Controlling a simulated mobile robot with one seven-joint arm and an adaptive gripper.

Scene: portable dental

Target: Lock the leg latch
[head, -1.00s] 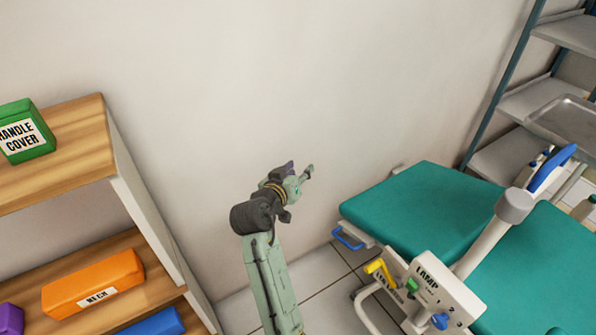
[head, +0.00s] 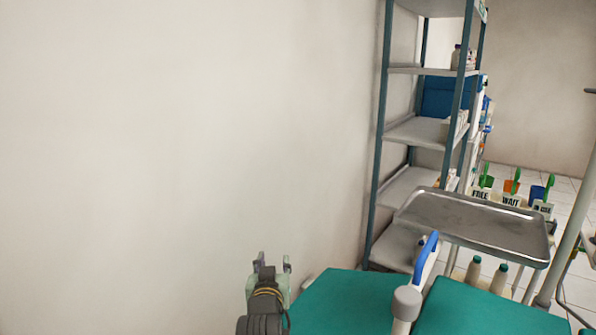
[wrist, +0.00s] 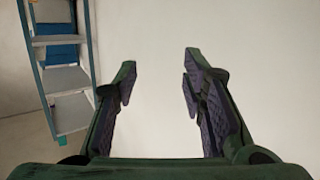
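My gripper (head: 273,263) stands in the lower middle of the head view, in front of the bare wall and just left of the teal dental chair (head: 345,302). In the wrist view, my gripper (wrist: 160,72) is open, its two fingers wide apart with only plain wall between them. The leg latch is in neither current view. The part of the chair where a yellow handle showed earlier is below the head picture's edge.
A blue-handled arm (head: 426,256) with a grey knob (head: 406,301) rises over the chair. A metal tray (head: 475,222) stands behind it. A tall shelf rack (head: 416,131) is against the wall, also in the wrist view (wrist: 68,80). The wall area at left is clear.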

